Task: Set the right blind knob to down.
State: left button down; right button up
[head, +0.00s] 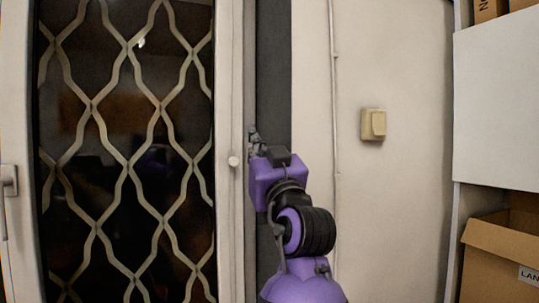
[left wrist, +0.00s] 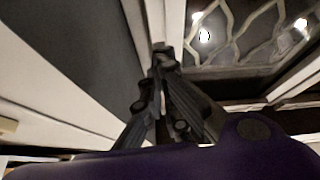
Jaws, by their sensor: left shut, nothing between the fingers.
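My left gripper (head: 254,138) is just right of the knob and slightly higher, in front of the dark strip beside the frame. In the left wrist view its fingers (left wrist: 160,58) are shut with nothing between them, tips near the white frame edge. Whether they touch anything I cannot tell. I cannot make out the knob in the left wrist view. My right gripper is not in view.
A dark window with a pale wavy grille (head: 128,160) fills the left. A window handle (head: 8,182) is at the left edge. A beige wall switch (head: 373,124) is on the wall to the right. An open cardboard box (head: 505,260) stands on the shelf at lower right.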

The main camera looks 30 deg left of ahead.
pick_arm(q)
jog(key=a+n+g+y, duration=0.1)
notch_tip(320, 180, up, 4)
jog(key=g+p, duration=0.1)
jog(key=p, duration=0.2)
send_over(233, 161)
jog(key=s+d, duration=0.2)
jog(key=s, duration=0.1)
jog(key=shift+n, duration=0.4)
jog(key=f, duration=0.3)
jog(key=w+f, duration=0.1)
jog(key=shift+w+d+f, duration=0.1)
jog(key=shift+d+f, duration=0.1)
jog(key=shift+d, duration=0.05)
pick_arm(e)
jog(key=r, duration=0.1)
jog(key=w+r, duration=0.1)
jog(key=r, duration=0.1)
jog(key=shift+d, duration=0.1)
